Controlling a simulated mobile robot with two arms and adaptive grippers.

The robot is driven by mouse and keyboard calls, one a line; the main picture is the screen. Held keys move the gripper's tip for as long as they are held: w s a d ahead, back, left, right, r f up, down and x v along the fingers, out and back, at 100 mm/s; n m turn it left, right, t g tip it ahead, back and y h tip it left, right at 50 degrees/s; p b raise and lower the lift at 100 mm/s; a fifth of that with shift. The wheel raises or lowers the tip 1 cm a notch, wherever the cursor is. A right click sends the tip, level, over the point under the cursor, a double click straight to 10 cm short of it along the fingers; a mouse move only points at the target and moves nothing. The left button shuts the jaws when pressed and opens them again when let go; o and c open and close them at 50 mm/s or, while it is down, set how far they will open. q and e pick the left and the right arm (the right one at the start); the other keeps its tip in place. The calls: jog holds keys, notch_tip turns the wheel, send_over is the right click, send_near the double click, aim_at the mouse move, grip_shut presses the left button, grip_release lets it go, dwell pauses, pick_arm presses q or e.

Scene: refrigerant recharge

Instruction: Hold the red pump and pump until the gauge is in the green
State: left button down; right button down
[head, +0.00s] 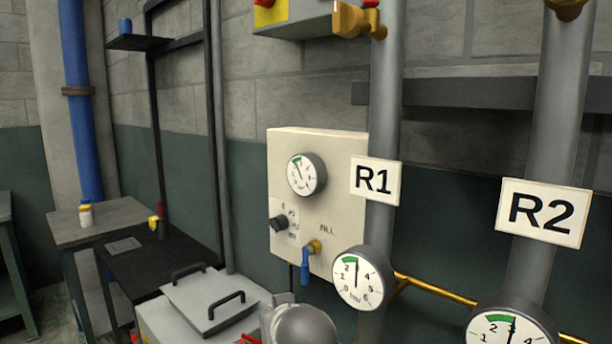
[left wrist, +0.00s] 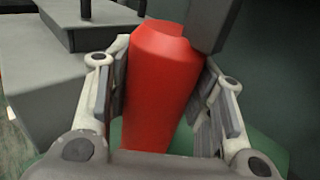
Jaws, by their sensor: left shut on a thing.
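The red pump (left wrist: 160,90) stands between the fingers of my left gripper (left wrist: 165,75) in the left wrist view, with finger pads pressed against both sides. In the head view only a small red piece shows at the bottom edge, beside a grey rounded part of my arm. The R1 pipe gauge (head: 361,279) has a green band near 2 to 3, and its needle points about straight up. The panel gauge (head: 306,174) has a green arc at upper left, with its needle pointing up-left. The R2 gauge (head: 510,328) is cut off by the bottom edge.
A cream panel (head: 340,225) carries a black knob (head: 279,223) and a blue-handled fill valve (head: 306,265). Labels R1 (head: 375,180) and R2 (head: 543,212) hang on grey pipes. A grey lidded box (head: 212,300) and dark benches stand at left.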

dwell(0.3)
pick_arm(q)
jog(key=c, duration=0.6)
grip_release()
jog(key=shift+s, duration=0.1)
